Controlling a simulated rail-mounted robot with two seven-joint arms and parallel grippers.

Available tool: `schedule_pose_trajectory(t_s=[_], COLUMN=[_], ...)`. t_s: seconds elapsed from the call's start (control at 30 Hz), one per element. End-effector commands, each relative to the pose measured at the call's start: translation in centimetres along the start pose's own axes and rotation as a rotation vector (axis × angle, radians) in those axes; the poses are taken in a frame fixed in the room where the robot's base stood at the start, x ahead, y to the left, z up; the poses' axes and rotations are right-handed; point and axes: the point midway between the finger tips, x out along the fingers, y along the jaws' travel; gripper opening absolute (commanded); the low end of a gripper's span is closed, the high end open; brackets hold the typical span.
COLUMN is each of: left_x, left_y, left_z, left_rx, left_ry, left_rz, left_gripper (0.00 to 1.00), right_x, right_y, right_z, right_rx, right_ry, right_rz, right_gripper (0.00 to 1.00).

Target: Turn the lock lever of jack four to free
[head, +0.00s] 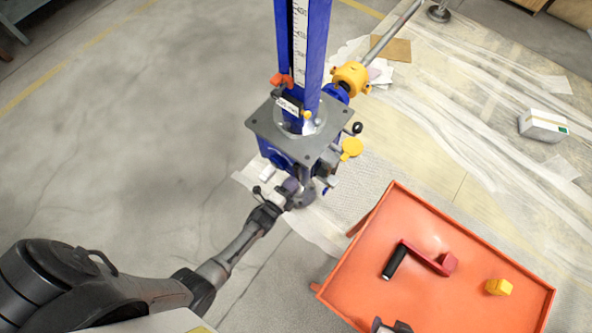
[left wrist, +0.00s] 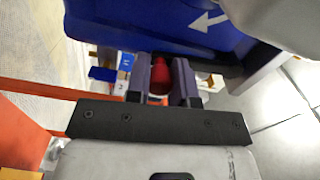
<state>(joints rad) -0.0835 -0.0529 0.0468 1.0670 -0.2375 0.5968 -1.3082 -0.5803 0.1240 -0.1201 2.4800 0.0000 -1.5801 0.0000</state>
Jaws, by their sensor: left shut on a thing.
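The blue screw jack (head: 312,45) stands upright with a white scale on its column and a grey square plate (head: 268,125) around it. I cannot read a number four on it. My left gripper (head: 288,193) is low at the jack's near side. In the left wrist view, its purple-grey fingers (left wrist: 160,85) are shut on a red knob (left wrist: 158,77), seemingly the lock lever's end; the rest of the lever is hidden. The blue housing with a white arrow (left wrist: 205,20) is just beyond. A dark piece at the head view's bottom edge may be my right gripper (head: 390,326).
A yellow coupling (head: 351,76) and shaft run from the jack. A white box (head: 543,125) lies farther right. The floor at left is clear.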

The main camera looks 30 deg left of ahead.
Motion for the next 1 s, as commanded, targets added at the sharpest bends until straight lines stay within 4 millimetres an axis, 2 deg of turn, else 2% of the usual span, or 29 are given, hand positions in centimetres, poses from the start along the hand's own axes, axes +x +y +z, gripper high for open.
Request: schedule_pose_trajectory(t_s=[0.3, 0.87, 0.9, 1.0], left_x=[-0.06, -0.06, -0.06, -0.06], left_y=[0.05, -0.01, -0.01, -0.02], left_z=[0.96, 1.19, 1.19, 1.18], left_rx=[0.108, 0.132, 0.132, 0.132], left_ry=[-0.001, -0.001, -0.001, -0.001], left_rz=[0.003, 0.003, 0.003, 0.002], left_gripper=[0.00, 0.00, 0.25, 0.34], right_x=[0.33, 0.36, 0.36, 0.36], right_y=[-0.22, -0.13, -0.09, 0.03], right_z=[0.04, 0.07, 0.08, 0.10], right_rx=[0.007, 0.004, 0.003, -0.001], right_ry=[0.001, 0.001, 0.001, 0.000], right_rz=[-0.005, -0.003, -0.002, 0.001], right_gripper=[0.62, 0.62, 0.62, 0.62])
